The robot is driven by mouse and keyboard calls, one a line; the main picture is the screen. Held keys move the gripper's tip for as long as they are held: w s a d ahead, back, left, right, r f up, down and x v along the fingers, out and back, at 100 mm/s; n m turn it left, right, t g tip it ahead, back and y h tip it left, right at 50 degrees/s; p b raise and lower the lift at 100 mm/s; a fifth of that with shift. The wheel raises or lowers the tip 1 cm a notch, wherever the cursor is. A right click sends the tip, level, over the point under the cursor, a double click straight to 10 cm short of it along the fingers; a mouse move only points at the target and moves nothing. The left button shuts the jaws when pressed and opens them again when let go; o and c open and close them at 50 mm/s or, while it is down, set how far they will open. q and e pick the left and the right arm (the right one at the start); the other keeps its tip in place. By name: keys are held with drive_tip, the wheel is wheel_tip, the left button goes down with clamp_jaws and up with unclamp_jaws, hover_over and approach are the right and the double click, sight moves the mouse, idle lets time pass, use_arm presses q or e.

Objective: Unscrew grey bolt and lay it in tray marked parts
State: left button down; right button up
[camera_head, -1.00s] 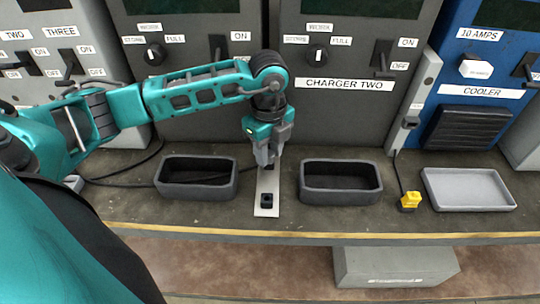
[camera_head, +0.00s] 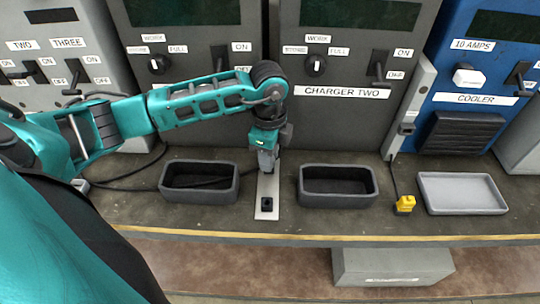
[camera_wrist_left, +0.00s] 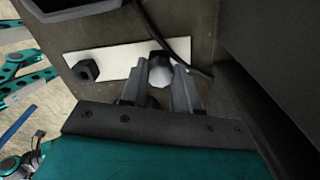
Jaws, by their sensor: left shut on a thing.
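A narrow light plate (camera_head: 267,184) lies on the bench between two dark bins. A dark bolt-like piece (camera_head: 267,203) stands at its near end; it also shows in the left wrist view (camera_wrist_left: 86,71). My left gripper (camera_head: 268,168) points down at the plate's far end. In the left wrist view its fingers (camera_wrist_left: 160,85) are shut on the grey bolt (camera_wrist_left: 160,73), whose pale faceted head shows between them. I cannot tell whether the bolt still sits in the plate. A shallow light grey tray (camera_head: 461,207) lies at the right; no parts marking is readable. My right gripper is out of view.
Dark bins stand left (camera_head: 199,194) and right (camera_head: 338,196) of the plate. A black cable runs along the bench and past the gripper. A yellow connector (camera_head: 405,204) lies beside the grey tray. Charger cabinets (camera_head: 345,120) rise behind the bench.

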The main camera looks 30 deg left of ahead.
use_arm(q)
drive_tip(key=n+p, duration=0.3)
drive_tip(key=n, duration=0.2)
drive_tip(key=shift+r, duration=0.15)
drive_tip(key=shift+d+f+n, duration=0.1)
drive_tip(key=shift+f+n, duration=0.1)
drive_tip(key=shift+n, duration=0.5)
drive_tip(key=shift+d+n, duration=0.1)
drive_tip(key=shift+n, duration=0.2)
drive_tip(key=shift+r+n, duration=0.15)
drive_tip(key=shift+n, duration=1.05)
drive_tip(key=shift+a, duration=0.2)
drive_tip(key=c, duration=0.8)
unclamp_jaws()
drive_tip(key=shift+o, duration=0.2)
drive_tip(key=shift+a, duration=0.1)
